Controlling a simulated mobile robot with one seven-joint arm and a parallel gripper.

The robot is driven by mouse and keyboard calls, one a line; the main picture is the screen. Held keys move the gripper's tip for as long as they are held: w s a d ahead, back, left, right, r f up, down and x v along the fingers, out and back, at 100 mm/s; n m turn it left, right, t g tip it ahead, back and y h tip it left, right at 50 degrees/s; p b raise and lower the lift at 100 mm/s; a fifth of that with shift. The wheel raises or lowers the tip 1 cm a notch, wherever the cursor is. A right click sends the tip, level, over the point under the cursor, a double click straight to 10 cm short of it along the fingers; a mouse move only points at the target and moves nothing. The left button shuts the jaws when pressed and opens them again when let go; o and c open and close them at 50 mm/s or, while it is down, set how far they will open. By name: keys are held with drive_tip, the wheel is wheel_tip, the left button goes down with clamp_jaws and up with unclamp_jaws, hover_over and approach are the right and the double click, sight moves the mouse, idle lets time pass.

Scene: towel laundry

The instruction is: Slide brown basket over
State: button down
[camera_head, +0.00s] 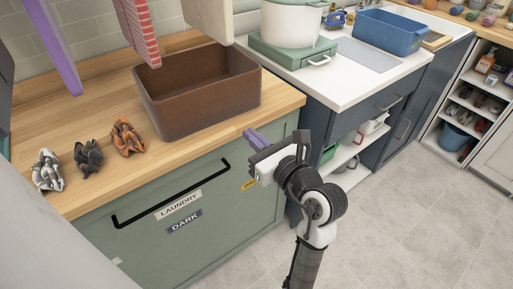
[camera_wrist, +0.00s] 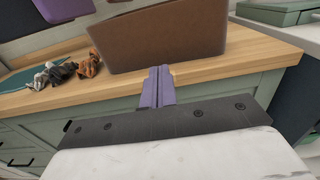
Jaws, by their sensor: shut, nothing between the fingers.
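The brown basket (camera_head: 205,97) is an open rectangular bin standing upright on the wooden counter, near its front edge. It also shows in the wrist view (camera_wrist: 165,38), at the top middle. Its inside looks empty in the head view, though its far corner is partly covered by hanging cloths. My gripper (camera_head: 256,137) has purple fingers, shut together and empty. It is in front of the counter's front edge, below and to the right of the basket. In the wrist view the fingers (camera_wrist: 158,88) point toward the basket's lower front edge, apparently without touching it.
Several crumpled cloths, including an orange one (camera_head: 127,137), lie left of the basket on the wooden counter (camera_head: 95,105). A striped towel (camera_head: 138,30) hangs above. The green laundry drawer (camera_head: 205,215) has a black handle. A white counter (camera_head: 345,88) adjoins at right.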

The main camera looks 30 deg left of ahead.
sight(219, 105)
drive_tip(key=p+x, duration=0.3)
drive_tip(key=x, duration=0.8)
drive_tip(key=shift+a+r, duration=0.15)
drive_tip(key=shift+r, duration=0.05)
drive_tip(key=shift+w+a+f, duration=0.1)
drive_tip(key=shift+w+a, duration=0.05)
drive_tip(key=shift+a, duration=0.1)
